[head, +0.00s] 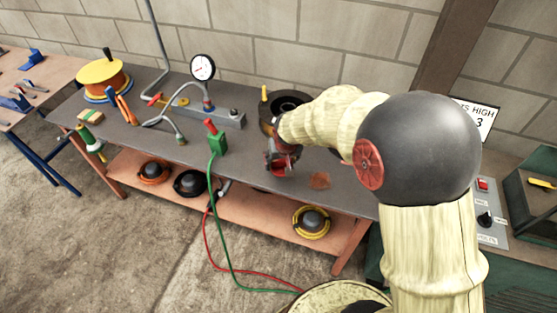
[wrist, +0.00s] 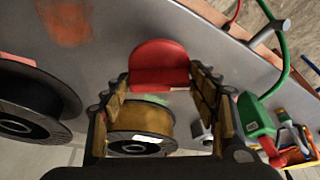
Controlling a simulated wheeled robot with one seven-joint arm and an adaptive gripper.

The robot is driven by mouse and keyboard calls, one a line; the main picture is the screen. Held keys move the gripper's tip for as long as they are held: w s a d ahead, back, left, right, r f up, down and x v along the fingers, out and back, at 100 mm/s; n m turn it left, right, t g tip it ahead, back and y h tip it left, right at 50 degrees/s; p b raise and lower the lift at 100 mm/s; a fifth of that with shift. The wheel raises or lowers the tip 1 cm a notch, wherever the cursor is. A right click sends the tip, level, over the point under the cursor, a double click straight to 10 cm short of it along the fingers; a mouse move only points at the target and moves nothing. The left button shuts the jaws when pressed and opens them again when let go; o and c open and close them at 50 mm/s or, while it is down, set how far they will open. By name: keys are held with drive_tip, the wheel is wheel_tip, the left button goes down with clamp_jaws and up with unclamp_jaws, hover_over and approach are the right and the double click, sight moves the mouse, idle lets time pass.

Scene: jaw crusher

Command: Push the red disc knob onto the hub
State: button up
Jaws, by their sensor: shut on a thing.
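The red disc knob (wrist: 158,65) is between my gripper's fingertips in the wrist view, with its rounded edge standing out beyond them. In the head view the red knob (head: 281,170) shows just below my gripper (head: 281,158), over the front part of the grey bench. My gripper (wrist: 158,85) is shut on the knob, with a finger pad at each side. I cannot tell from these views whether the knob touches the bench top. I cannot make out a hub for certain in either view; the arm covers part of the bench.
A dark spool (head: 288,101) stands behind my gripper on the grey bench (head: 250,150). A green block with a red top (head: 216,140) and a pressure gauge (head: 203,67) stand to the left. A rusty patch (head: 319,180) marks the bench at right. Green and red cables hang in front.

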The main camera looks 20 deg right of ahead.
drive_tip(key=s+r, duration=0.1)
drive_tip(key=s+r+p, duration=0.1)
drive_tip(key=r, duration=0.1)
drive_tip(key=s+r, duration=0.1)
drive_tip(key=shift+s+d+r+p, duration=0.3)
drive_tip(key=shift+r, duration=0.05)
drive_tip(key=s+d+r+p, duration=0.1)
drive_tip(key=s+r+p, duration=0.1)
drive_tip(key=s, duration=0.6)
drive_tip(key=shift+r, duration=0.45)
drive_tip(key=shift+d, duration=0.1)
drive_tip(key=shift+n, duration=0.6)
drive_tip(key=w+f, duration=0.1)
drive_tip(key=w, duration=0.2)
drive_tip(key=w+a+f, duration=0.1)
drive_tip(key=w+f, duration=0.1)
drive_tip(key=w, duration=0.1)
drive_tip(key=w+a+f, duration=0.1)
drive_tip(key=w+f, duration=0.1)
drive_tip(key=w, duration=0.1)
drive_tip(key=shift+w+f, duration=0.2)
drive_tip(key=shift+w, duration=0.2)
